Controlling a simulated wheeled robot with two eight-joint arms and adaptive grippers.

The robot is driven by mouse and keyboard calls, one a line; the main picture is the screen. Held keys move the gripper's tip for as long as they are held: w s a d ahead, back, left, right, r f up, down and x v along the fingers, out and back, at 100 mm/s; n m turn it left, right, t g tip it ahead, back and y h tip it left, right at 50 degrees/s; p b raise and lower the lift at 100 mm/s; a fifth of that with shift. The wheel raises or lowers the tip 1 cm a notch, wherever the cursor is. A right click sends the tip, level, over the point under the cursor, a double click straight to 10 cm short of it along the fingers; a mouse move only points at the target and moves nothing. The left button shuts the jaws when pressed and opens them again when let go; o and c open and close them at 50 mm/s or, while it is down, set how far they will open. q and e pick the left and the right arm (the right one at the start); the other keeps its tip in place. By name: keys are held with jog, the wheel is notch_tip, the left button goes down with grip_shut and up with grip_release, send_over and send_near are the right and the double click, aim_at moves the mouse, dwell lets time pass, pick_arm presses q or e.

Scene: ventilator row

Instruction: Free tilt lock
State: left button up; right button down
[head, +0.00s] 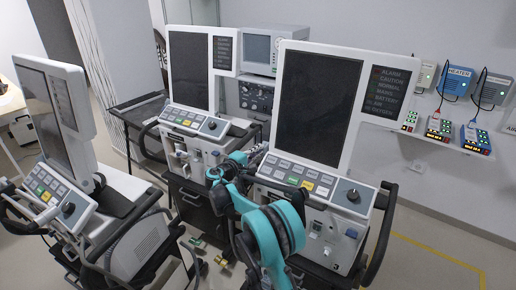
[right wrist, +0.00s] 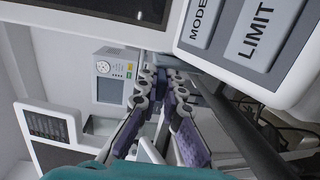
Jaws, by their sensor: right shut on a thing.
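My right gripper (head: 258,152) reaches the left side of the right-hand ventilator (head: 302,178), at the gap between its tilted screen (head: 318,105) and its button panel. In the right wrist view the purple-padded fingers of my right gripper (right wrist: 164,82) are close together at the tips. They are shut on a small part there, taken to be the tilt lock, which the fingers hide almost wholly. The panel corner with the LIMIT key (right wrist: 262,38) is close to the right of the fingers. My left gripper is not in view.
A second ventilator (head: 195,125) stands just left of my right arm, and a third (head: 75,195) stands at the far left. A monitor (head: 260,50) is behind. Small wall devices (head: 453,82) hang at the right. Open floor (head: 440,235) lies at the lower right.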

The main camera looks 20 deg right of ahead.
jog(key=r+g+y+p, duration=0.1)
jog(key=p, duration=0.1)
jog(key=r+g+y+p, duration=0.1)
jog(key=p, duration=0.1)
jog(key=r+y+p, duration=0.1)
jog(key=p, duration=0.1)
jog(key=shift+w+d+g+y, duration=0.25)
jog(key=shift+g+y, duration=0.05)
jog(key=shift+g, duration=0.1)
jog(key=shift+w+d+g+y+p, duration=0.1)
jog(key=shift+d+g+y+p, duration=0.05)
jog(key=shift+g+y+p, duration=0.6)
jog(key=c, duration=1.7)
grip_release()
jog(key=v, duration=1.2)
jog(key=shift+f, duration=0.1)
